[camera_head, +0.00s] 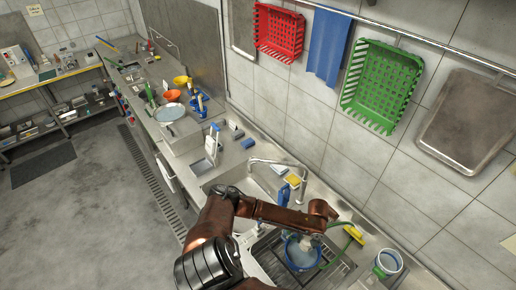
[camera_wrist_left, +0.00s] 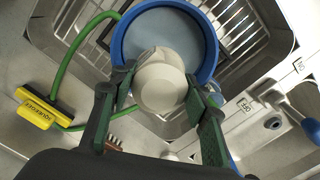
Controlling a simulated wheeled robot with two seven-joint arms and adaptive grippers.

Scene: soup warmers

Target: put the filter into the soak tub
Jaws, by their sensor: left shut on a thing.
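A cream, rounded piece that I take for the filter (camera_wrist_left: 160,85) is between the green fingers of my left gripper (camera_wrist_left: 164,82), which is shut on it. Behind it in the wrist view is a round tub with a thick blue rim (camera_wrist_left: 213,50) and a grey-blue inside, which I take for the soak tub. The filter overlaps the tub's opening; its height above the inside cannot be told. In the head view the blue tub (camera_head: 302,258) is in the sink area under my left gripper (camera_head: 304,240), whose fingers show poorly. My right gripper is not in view.
A curved faucet (camera_head: 280,163) rises behind my left arm. Green and red baskets hang on the wall.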

